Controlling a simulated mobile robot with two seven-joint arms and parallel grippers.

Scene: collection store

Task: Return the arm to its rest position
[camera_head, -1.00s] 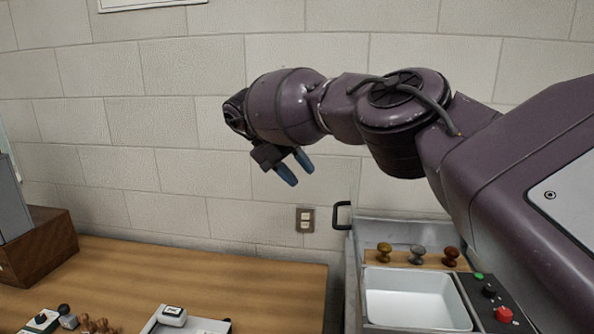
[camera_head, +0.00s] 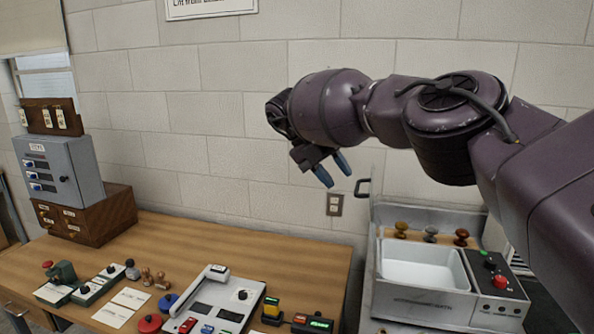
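My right arm (camera_head: 450,125) comes in from the right, raised in front of the block wall. Its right gripper (camera_head: 334,175) hangs in the air above the right part of the table, pointing down, with two blue fingertips apart and nothing between them. My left gripper is not in view.
A wooden table (camera_head: 200,240) holds a grey cabinet (camera_head: 62,172), wooden drawers (camera_head: 100,215), a white panel (camera_head: 240,290), stamps and small devices. To the right stands a metal unit with a white basin (camera_head: 425,265), knobs and a red button (camera_head: 500,281). The table's back middle is clear.

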